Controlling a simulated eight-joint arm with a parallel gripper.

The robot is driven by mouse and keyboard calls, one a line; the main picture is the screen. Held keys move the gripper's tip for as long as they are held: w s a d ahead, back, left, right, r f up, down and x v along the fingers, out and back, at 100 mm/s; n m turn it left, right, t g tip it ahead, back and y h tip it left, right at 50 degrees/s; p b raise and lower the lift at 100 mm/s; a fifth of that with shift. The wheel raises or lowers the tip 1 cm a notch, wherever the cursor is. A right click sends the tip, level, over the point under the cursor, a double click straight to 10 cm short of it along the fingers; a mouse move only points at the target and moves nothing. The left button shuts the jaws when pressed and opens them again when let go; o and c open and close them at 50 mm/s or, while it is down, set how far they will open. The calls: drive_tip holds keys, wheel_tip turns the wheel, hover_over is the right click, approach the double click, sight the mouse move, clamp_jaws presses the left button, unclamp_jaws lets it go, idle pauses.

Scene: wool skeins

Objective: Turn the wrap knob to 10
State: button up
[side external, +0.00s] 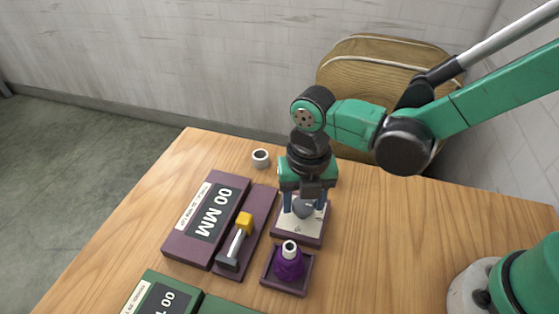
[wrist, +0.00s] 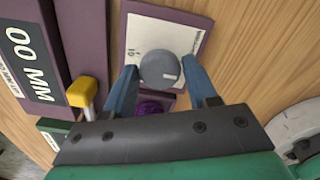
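The wrap knob (wrist: 160,69) is a round grey knob with a light pointer line, on a white dial plate (wrist: 135,35) in a purple frame. A number, seemingly 10, is printed at the dial's left, beside the knob. In the side view the knob (side external: 304,209) sits under my gripper (side external: 304,203), which points down. My gripper's blue fingers stand on either side of the knob. In the wrist view my gripper (wrist: 159,68) has one finger left and one right of the knob, with little gap; firm contact is not visible.
Left of the dial are a purple display box (side external: 206,219) reading "00 MM" and a yellow-handled lever (side external: 240,235). A purple wool cone (side external: 289,264) stands just in front. A small white cup (side external: 261,158) stands behind. The table (side external: 420,245) is clear to the right.

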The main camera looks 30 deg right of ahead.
clamp_jaws()
